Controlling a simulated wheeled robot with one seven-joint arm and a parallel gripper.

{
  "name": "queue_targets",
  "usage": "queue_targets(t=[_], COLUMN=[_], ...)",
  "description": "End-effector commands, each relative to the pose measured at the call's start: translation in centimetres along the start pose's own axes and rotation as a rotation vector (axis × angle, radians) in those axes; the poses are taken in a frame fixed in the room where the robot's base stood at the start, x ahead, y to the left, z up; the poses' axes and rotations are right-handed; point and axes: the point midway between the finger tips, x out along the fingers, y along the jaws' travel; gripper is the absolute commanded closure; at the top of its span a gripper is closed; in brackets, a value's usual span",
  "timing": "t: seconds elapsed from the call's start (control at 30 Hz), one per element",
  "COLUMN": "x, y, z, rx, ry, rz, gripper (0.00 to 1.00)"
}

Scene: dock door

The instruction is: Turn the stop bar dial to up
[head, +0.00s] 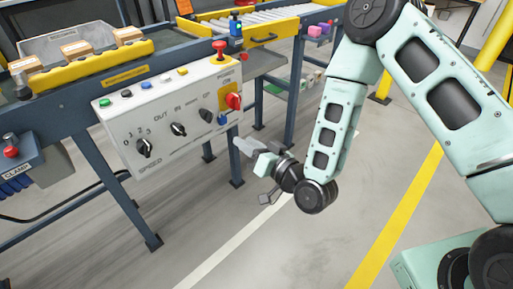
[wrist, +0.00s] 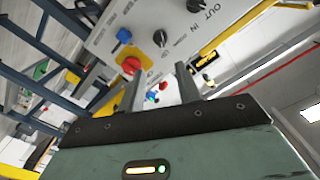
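The white control panel (head: 170,115) faces me on the conveyor's side. A small black dial (head: 205,114) sits between the OUT/IN dial (head: 178,129) and the red knob; it also shows in the wrist view (wrist: 160,38). I take it for the stop bar dial, but its label is too small to read for certain. Its pointer direction is unclear. My gripper (head: 248,148) is just right of and below the panel's right end, apart from it. In the wrist view the two fingers of my gripper (wrist: 160,76) are spread, with nothing held between them.
A red knob on a yellow plate (head: 233,101) and a blue switch (head: 222,119) are close beside the dial. A SPEED dial (head: 144,147) is at the left. A red mushroom button (head: 219,47) stands on top. Conveyor legs (head: 233,160) are behind my gripper. The floor in front is clear.

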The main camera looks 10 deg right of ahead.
Motion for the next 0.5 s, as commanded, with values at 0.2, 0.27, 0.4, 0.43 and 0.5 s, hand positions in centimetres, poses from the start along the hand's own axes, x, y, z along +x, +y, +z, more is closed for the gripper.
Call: queue_targets(t=[0.2,0.27,0.4,0.43,0.5], x=[-2.5,-2.8,-2.9,-2.9,-2.9], y=[0.0,0.0,0.0,0.0,0.0], z=[0.0,0.0,0.0,0.0,0.0], rx=[0.0,0.0,0.0,0.0,0.0], ry=[-0.001,0.0,0.0,0.0,0.0], rz=[0.0,0.0,-0.001,-0.001,-0.001], gripper=[0.66,0.66,0.66,0.66,0.66])
